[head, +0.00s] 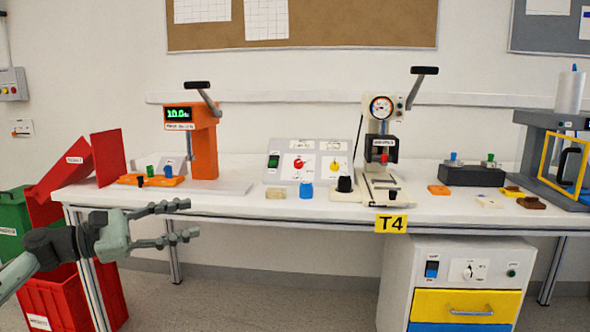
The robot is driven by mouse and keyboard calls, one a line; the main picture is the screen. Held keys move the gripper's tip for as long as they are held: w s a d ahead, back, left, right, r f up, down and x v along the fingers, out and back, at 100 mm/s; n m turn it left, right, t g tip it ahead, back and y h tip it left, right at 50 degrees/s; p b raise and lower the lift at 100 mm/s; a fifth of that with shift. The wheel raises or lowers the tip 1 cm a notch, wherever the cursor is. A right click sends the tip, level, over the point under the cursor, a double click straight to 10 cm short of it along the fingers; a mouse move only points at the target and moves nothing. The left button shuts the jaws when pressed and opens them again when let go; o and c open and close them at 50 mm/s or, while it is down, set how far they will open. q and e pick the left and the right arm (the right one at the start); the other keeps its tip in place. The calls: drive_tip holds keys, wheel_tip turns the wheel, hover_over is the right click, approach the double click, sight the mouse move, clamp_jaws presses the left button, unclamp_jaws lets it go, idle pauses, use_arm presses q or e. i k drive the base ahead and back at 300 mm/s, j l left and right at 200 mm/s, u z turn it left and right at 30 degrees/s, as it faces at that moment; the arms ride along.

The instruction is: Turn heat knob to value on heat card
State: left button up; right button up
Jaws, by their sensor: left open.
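A grey sloped control panel (275,178) stands on the white bench. It carries a red knob (299,163), a yellow knob (336,166) and a green switch (273,162). Small white cards sit along its upper edge, one above the red knob (299,145) and one above the yellow knob (332,145). Their print is too small to read, so I cannot tell which knob or card is for heat. My left gripper (191,219) is open and empty, in front of the bench's left part, apart from the panel. My right gripper is not in view.
An orange press (203,150) stands left of the panel, a cream press (382,150) right of it. A blue cap (306,190) and a tan block (275,193) lie before the panel. A cabinet (398,285) with a dial (468,271) stands below. Red bins are at left.

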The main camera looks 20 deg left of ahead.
sight(297, 163)
drive_tip(key=i, duration=1.5)
